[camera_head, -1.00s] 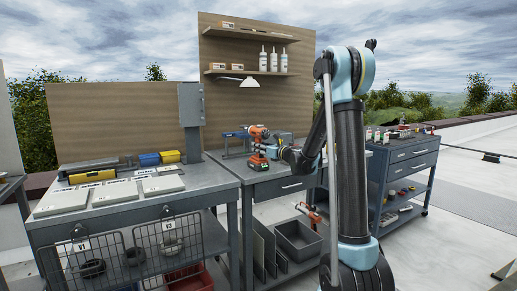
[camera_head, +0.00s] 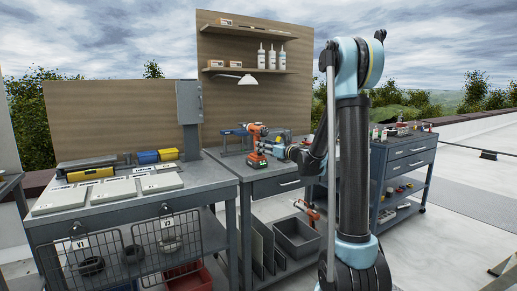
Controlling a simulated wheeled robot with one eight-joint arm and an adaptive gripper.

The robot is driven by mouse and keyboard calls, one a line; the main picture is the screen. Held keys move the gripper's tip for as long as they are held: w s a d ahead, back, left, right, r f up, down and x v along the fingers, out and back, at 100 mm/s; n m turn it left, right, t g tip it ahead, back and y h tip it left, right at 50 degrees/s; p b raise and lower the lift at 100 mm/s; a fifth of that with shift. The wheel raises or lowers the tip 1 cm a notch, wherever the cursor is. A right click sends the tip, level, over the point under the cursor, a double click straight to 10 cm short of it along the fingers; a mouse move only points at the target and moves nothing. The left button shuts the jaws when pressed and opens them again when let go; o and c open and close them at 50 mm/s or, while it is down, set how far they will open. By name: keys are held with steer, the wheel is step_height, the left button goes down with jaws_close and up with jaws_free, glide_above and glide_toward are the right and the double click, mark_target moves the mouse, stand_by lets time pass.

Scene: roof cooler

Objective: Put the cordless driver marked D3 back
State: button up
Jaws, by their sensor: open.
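An orange and black cordless driver (camera_head: 257,141) stands upright on its battery on the right-hand workbench (camera_head: 258,174). Its marking is too small to read, so I cannot tell whether it is D3. My gripper (camera_head: 273,150) is open, just to the right of the driver's handle at about the same height. I cannot tell whether its fingers touch the driver or stand apart from it. The fingers are small and partly merge with things behind them.
A lamp (camera_head: 241,79) hangs over the bench from the shelved backboard (camera_head: 255,58). A blue vise-like tool (camera_head: 229,133) lies behind the driver. The left bench holds flat cases (camera_head: 107,192); wire baskets (camera_head: 166,240) hang in front. A grey cart (camera_head: 402,157) stands right.

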steer(key=s+d+f+n+g+h, duration=0.3)
steer(key=s+n, duration=0.4)
steer(key=s, duration=0.6)
steer(key=s+d+f+n+g+h, duration=0.1)
steer(key=s+d+f+n+g, duration=0.25)
steer(key=s+n, duration=0.6)
steer(key=s+d+f+n+g+h, duration=0.1)
steer(key=s+d+f+n+h, duration=0.2)
steer(key=s, duration=0.5)
steer(key=s+d+f+n+g+h, duration=0.1)
steer(key=s+d+f+n+h, duration=0.2)
steer(key=s+d+f, duration=0.3)
steer(key=s+d+f+n+g+h, duration=0.1)
steer(key=s+d+f+n+h, duration=0.2)
steer(key=s+d, duration=0.4)
steer(key=s+f+n, duration=0.1)
steer(key=s, duration=0.4)
steer(key=shift+s+d+f+n, duration=0.2)
steer(key=shift+d+f+n, duration=0.1)
steer(key=shift+f+n, duration=0.1)
steer(key=shift+g, duration=0.25)
